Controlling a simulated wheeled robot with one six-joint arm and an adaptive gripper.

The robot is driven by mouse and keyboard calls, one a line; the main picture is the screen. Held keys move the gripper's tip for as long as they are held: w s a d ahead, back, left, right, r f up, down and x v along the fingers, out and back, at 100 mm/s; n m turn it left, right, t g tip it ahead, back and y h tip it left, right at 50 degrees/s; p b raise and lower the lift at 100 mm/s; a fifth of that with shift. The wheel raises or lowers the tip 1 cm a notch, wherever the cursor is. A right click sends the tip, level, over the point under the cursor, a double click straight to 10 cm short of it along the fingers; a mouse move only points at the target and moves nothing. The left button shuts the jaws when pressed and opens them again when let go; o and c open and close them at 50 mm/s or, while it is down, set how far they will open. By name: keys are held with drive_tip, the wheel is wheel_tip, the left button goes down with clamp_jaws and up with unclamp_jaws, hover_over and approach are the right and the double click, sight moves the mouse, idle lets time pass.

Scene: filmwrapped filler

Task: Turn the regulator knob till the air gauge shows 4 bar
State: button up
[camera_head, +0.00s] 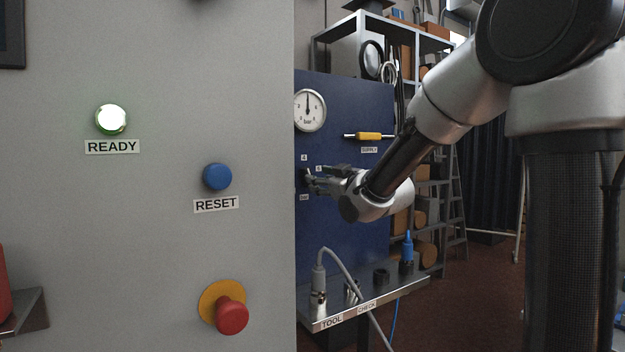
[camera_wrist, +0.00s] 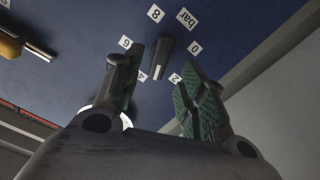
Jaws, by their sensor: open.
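The air gauge (camera_head: 309,110) is a round white dial marked bar on the blue panel; its needle points about straight up, and its numbers are too small to read surely. The black regulator knob (camera_wrist: 163,57) shows in the wrist view, ringed by labels 0, 2, 4, 6, 8 and bar; a light mark near its lower end lies roughly between the 4 and 2 labels. My gripper (camera_wrist: 160,82) is open, its fingers on either side of the knob's lower end in the picture; contact cannot be told. In the head view my gripper (camera_head: 310,180) is at the panel, beside the knob.
A yellow supply valve handle (camera_head: 368,136) is right of the gauge. A grey shelf (camera_head: 385,303) with a cable and fittings juts out below. The grey cabinet (camera_head: 150,250) at left, with buttons, cuts off the panel's left side.

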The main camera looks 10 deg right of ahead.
drive_tip(key=v, duration=0.5)
drive_tip(key=shift+s, duration=0.1)
drive_tip(key=s+d+f+m+g+h, duration=0.25)
drive_tip(key=s+d+f+g, duration=0.2)
drive_tip(key=f, duration=0.35)
drive_tip(key=s+d+f+m+g+h, duration=0.2)
drive_tip(key=s+d+f+g+h, duration=0.15)
drive_tip(key=s+f, duration=0.35)
drive_tip(key=s+d+m+g, duration=0.3)
drive_tip(key=s+g, duration=0.1)
drive_tip(key=s, duration=1.7)
drive_tip(key=shift+s+d+g, duration=0.2)
drive_tip(key=shift+s+g, duration=0.1)
drive_tip(key=shift+g, duration=0.1)
drive_tip(key=shift+m, duration=0.25)
idle(0.4)
